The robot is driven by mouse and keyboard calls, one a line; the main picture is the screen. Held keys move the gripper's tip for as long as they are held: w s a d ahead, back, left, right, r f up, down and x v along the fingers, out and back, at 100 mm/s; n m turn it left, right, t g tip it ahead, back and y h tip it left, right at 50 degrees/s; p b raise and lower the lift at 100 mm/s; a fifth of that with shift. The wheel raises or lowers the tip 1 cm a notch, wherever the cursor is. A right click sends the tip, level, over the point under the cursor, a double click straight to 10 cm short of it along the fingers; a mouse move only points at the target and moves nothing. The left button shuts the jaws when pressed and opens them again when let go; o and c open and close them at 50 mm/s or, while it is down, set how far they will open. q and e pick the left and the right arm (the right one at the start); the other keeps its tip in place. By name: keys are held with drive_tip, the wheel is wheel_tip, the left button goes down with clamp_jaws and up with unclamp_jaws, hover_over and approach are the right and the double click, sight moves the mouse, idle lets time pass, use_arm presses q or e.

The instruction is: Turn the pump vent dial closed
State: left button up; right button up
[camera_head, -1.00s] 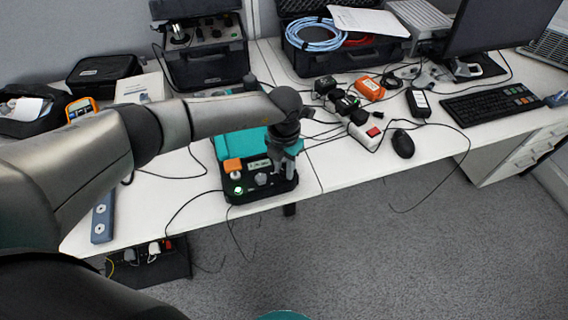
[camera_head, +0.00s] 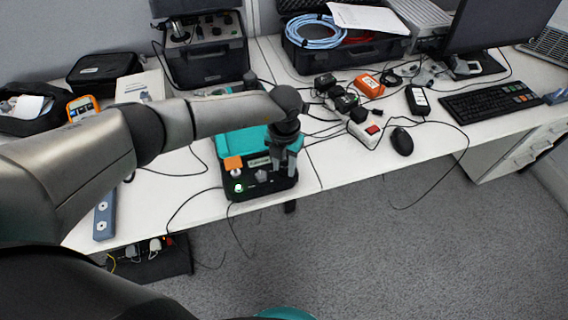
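The pump unit (camera_head: 245,194) is a black box with a teal lid (camera_head: 228,146) at the front edge of the white desk. Its top panel has an orange block (camera_head: 233,163), a small display (camera_head: 258,162), a lit round button (camera_head: 238,187) and grey knobs, one of them (camera_head: 261,176) near the panel's middle. I cannot tell which knob is the vent dial. My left gripper (camera_head: 284,165) points down over the panel's right part and hides some of it. I cannot tell whether its fingers touch a knob. My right gripper is out of view.
A white power strip (camera_head: 366,131), black mouse (camera_head: 402,142) and keyboard (camera_head: 491,102) lie to the right. An open case with a blue hose (camera_head: 314,34) stands behind. Loose cables cross the desk and hang over its front edge.

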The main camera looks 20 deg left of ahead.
sight(284, 168)
use_arm(q)
drive_tip(key=o, duration=0.3)
wheel_tip(284, 168, up, 15)
drive_tip(key=shift+r+p, duration=0.15)
drive_tip(key=shift+p, duration=0.9)
